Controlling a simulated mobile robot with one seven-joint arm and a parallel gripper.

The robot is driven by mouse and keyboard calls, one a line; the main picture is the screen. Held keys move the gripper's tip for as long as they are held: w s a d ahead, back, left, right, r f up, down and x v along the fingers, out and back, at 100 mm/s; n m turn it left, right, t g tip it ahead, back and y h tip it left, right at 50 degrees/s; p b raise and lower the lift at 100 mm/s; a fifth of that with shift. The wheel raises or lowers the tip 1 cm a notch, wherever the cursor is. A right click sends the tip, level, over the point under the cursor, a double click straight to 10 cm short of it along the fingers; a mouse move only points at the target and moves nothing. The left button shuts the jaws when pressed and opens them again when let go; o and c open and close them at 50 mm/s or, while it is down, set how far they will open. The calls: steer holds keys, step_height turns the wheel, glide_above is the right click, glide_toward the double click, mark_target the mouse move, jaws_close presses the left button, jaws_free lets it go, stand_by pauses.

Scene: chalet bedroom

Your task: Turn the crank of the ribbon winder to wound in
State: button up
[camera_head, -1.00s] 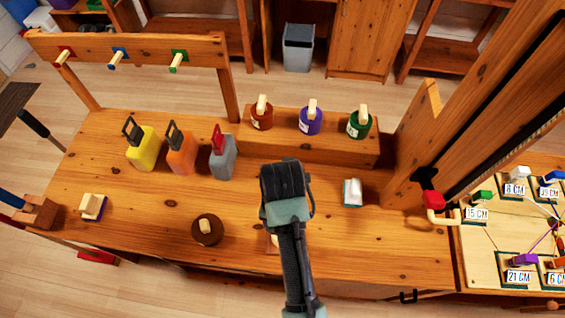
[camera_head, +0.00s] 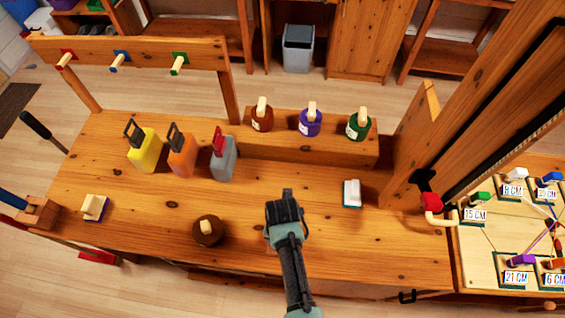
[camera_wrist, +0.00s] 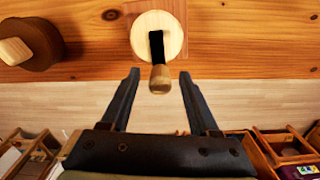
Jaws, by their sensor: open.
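The winder shows in the wrist view as a pale round wooden disc (camera_wrist: 157,37) on the wooden bench. Its black crank arm (camera_wrist: 156,46) points down in the picture and ends in a rounded wooden knob (camera_wrist: 160,79). My gripper (camera_wrist: 159,74) is open, with one dark finger on each side of the knob and visible gaps to both. The knob sits at about the level of the fingertips in the picture; I cannot tell the depth between them. In the head view my gripper (camera_head: 285,207) is over the front part of the bench and hides the winder.
A brown round pot with a wooden knob (camera_head: 208,230) stands left of my gripper. The bench (camera_head: 370,235) is clear at front right.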

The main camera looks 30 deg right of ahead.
jaws_close()
stand_by(0.3)
steer(key=shift+a, duration=0.1)
